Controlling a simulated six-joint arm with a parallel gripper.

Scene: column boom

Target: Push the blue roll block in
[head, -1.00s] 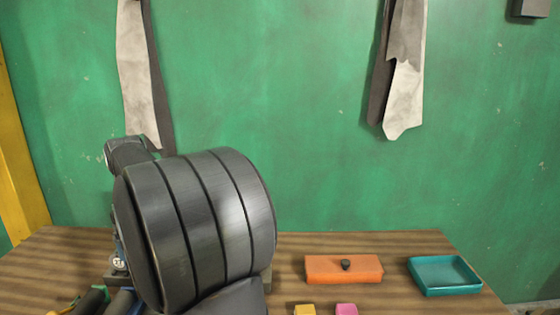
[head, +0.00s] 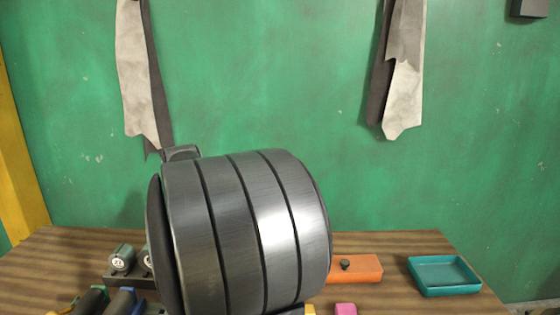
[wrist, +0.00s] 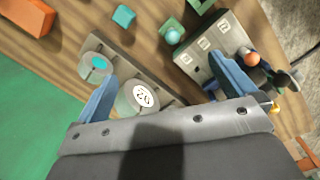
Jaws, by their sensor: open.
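A blue rounded piece (head: 122,303), which looks like the blue roll block, lies beside a black one at the bottom left of the head view, cut by the frame edge. I cannot make it out for certain in the wrist view. My gripper (wrist: 163,76) shows there with two blue fingers spread wide and nothing clearly held. A grey roll with a white marked face (wrist: 142,97) shows between the fingers, and a teal-faced roll (wrist: 95,65) is near the left finger. In the head view my gripper is hidden behind my arm.
A dark rack with a white-faced roll (head: 122,258) stands left of my arm. An orange box with a black knob (head: 362,270) and a teal tray (head: 444,289) stand right. A grey block with pale squares (wrist: 205,44) is near the right finger. A green wall (head: 290,80) rises behind.

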